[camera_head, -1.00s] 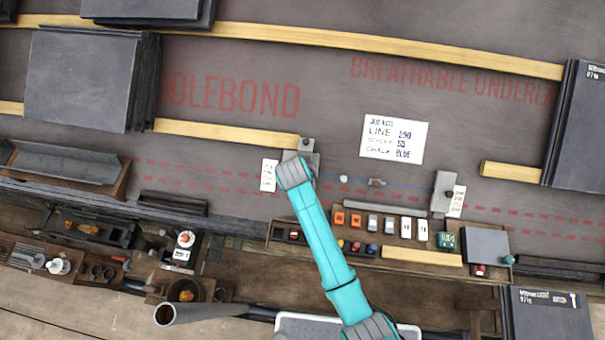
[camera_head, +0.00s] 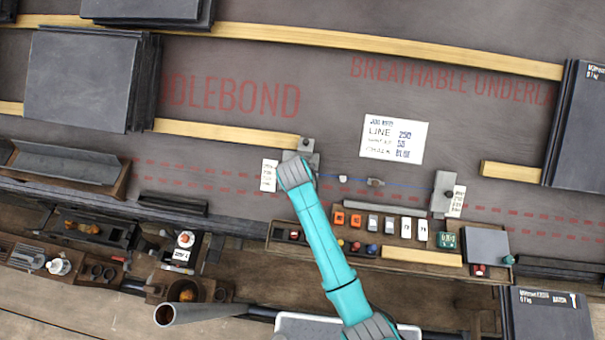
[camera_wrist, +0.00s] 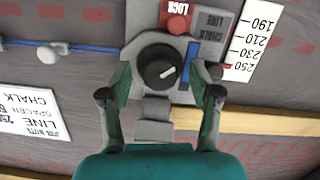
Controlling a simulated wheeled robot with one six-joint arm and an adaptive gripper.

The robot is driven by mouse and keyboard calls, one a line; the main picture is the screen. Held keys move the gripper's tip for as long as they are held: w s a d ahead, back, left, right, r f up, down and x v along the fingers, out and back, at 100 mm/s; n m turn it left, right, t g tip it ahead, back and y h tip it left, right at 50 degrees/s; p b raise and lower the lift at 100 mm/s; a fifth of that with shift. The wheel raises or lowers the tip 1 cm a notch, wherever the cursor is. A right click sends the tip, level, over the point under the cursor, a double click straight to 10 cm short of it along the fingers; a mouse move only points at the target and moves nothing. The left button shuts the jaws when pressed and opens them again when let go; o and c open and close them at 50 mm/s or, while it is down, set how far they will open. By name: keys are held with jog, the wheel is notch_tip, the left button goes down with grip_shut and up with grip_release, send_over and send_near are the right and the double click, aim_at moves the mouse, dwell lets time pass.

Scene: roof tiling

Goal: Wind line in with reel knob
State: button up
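The reel knob (camera_wrist: 158,67) is a round black dial with a white pointer mark on a grey plate in the wrist view. A red LOCK button (camera_wrist: 176,18) and a CHALK/LINE label (camera_wrist: 209,30) sit beyond it. My gripper (camera_wrist: 158,72) is open, with one finger on each side of the knob and small gaps visible. In the head view my arm covers the knob, but the grey reel plate (camera_head: 306,146) shows past it. The blue line (camera_head: 410,186) runs from there to a grey block (camera_head: 443,192) on the right. It also shows in the wrist view (camera_wrist: 95,49).
A white bead (camera_head: 343,178) and a small grey piece (camera_head: 376,182) sit along the line. A number scale card (camera_head: 268,175) lies left of the reel. Wooden battens (camera_head: 230,132) and slate stacks (camera_head: 85,80) lie behind. A tool tray (camera_head: 422,256) stands in front.

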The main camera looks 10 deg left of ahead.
jog(key=v, duration=1.2)
dwell(0.4)
